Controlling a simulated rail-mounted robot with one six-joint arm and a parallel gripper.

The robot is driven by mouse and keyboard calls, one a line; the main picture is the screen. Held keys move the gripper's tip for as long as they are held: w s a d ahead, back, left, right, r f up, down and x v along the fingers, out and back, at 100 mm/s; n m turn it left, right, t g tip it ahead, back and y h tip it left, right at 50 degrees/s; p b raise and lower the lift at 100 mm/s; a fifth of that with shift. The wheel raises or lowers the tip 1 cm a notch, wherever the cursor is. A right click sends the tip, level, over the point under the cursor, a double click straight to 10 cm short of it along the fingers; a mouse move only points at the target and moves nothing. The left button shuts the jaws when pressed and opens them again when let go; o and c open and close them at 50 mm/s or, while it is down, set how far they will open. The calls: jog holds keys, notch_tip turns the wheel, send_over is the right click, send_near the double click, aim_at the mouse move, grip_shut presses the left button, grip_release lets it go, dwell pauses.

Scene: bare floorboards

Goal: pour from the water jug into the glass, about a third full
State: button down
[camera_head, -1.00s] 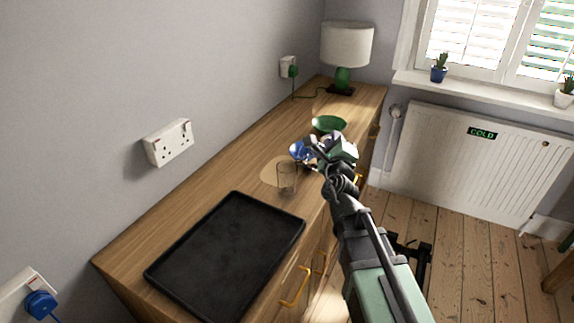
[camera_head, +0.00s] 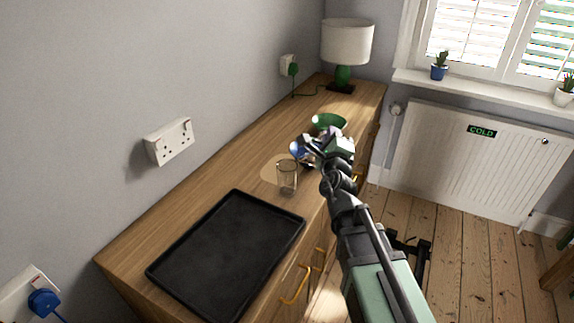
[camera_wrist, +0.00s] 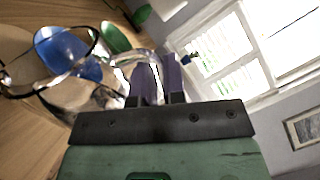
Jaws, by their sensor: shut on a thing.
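The clear glass (camera_head: 287,178) stands upright on the sideboard, on the near right edge of a pale round mat (camera_head: 268,174). No water level can be made out in it. My gripper (camera_head: 328,152) is just beyond the glass, to its right. It is shut on the clear water jug (camera_head: 299,151), which is mostly hidden behind it in the head view. In the wrist view, the purple fingers (camera_wrist: 157,82) close on the jug's clear handle side. Blue (camera_wrist: 62,52) shows within the tilted-looking jug. I cannot tell whether water is flowing.
A black tray (camera_head: 232,250) lies on the sideboard nearer than the glass. A green bowl (camera_head: 330,121) stands just behind my gripper. A lamp (camera_head: 345,50) stands at the far end. The wall is along the left, and the sideboard's front edge lies under my arm.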

jog(key=shift+a+r+n+p, duration=0.3)
jog(key=shift+a+r+n, duration=0.1)
jog(key=shift+n, duration=0.2)
dwell(0.3)
jog(key=shift+s+a+r+n+y+p, duration=0.1)
jog(key=shift+a+r+n+y+p, duration=0.15)
jog(key=shift+a+n, duration=0.15)
jog(key=shift+a+r+n+y+p, duration=0.2)
jog(key=shift+a+n, duration=0.1)
jog(key=shift+a, duration=0.2)
dwell(1.9)
jog(key=d+f+m+b, duration=0.1)
jog(key=f+m+b, duration=0.1)
jog(key=d+f+m+h+b, duration=0.1)
jog(key=d+f+m+b, duration=0.1)
jog(key=shift+d+f, duration=0.1)
jog(key=shift+f, duration=0.1)
jog(key=shift+w+d+r+m+h+p, duration=0.15)
jog(key=shift+w+r+m+h+p, duration=0.1)
jog(key=shift+r+m+p, duration=0.2)
jog(key=shift+d+f+m+b, duration=0.4)
jog(key=shift+f+m+b, duration=0.15)
jog(key=shift+f+m, duration=0.3)
dwell(0.4)
